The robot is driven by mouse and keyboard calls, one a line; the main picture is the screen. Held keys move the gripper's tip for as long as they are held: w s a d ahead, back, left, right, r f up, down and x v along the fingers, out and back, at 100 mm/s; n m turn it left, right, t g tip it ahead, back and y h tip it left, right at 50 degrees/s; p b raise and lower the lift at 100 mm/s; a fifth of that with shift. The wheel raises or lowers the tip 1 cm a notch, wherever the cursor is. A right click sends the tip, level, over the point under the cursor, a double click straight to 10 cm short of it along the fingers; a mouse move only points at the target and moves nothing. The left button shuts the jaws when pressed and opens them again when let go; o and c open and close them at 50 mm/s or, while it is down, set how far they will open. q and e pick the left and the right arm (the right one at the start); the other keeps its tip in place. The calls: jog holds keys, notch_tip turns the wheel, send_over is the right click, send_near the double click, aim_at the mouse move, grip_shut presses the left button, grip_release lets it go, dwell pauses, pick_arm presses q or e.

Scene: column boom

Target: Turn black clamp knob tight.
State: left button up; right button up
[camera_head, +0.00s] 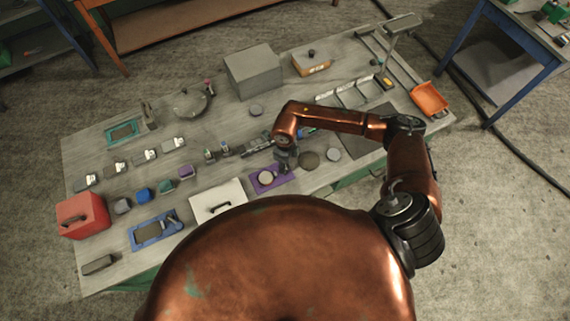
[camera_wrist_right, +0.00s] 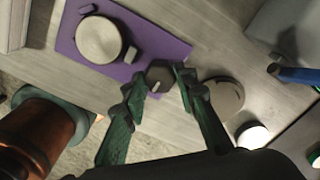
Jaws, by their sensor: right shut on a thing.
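The black clamp knob (camera_wrist_right: 159,75) is a dark faceted knob with a pale mark, at the edge of a purple plate (camera_wrist_right: 75,36). A round grey disc (camera_wrist_right: 99,39) lies on that plate. My right gripper (camera_wrist_right: 160,80) has its green fingers on both sides of the knob and is shut on it. In the head view my right gripper (camera_head: 285,160) points down at the right end of the purple plate (camera_head: 258,189) and mostly hides the knob. My left gripper is in neither view.
A grey disc (camera_head: 308,160) and a paler disc (camera_head: 333,155) lie right of the gripper. A white box (camera_head: 217,200) stands left of the purple plate. Several small blocks, a red case (camera_head: 82,216) and a large grey box (camera_head: 253,71) also occupy the table.

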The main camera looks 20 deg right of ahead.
jog(key=shift+m, duration=0.3)
jog(key=m+b, duration=0.1)
jog(key=m, duration=0.3)
jog(key=shift+m, duration=0.3)
jog(key=m, duration=0.2)
jog(key=shift+m+b, duration=0.3)
jog(key=shift+m, duration=0.1)
jog(key=m, duration=0.3)
jog(key=shift+m, duration=0.3)
jog(key=m, duration=0.2)
jog(key=shift+m, duration=0.4)
jog(key=m, duration=0.3)
jog(key=shift+r+m+p, duration=0.1)
jog(key=shift+m+p, duration=0.2)
jog(key=shift+p, duration=0.1)
jog(key=m+p, duration=0.1)
jog(key=m, duration=0.4)
jog(key=shift+m+p, duration=0.35)
jog(key=shift+m, duration=0.05)
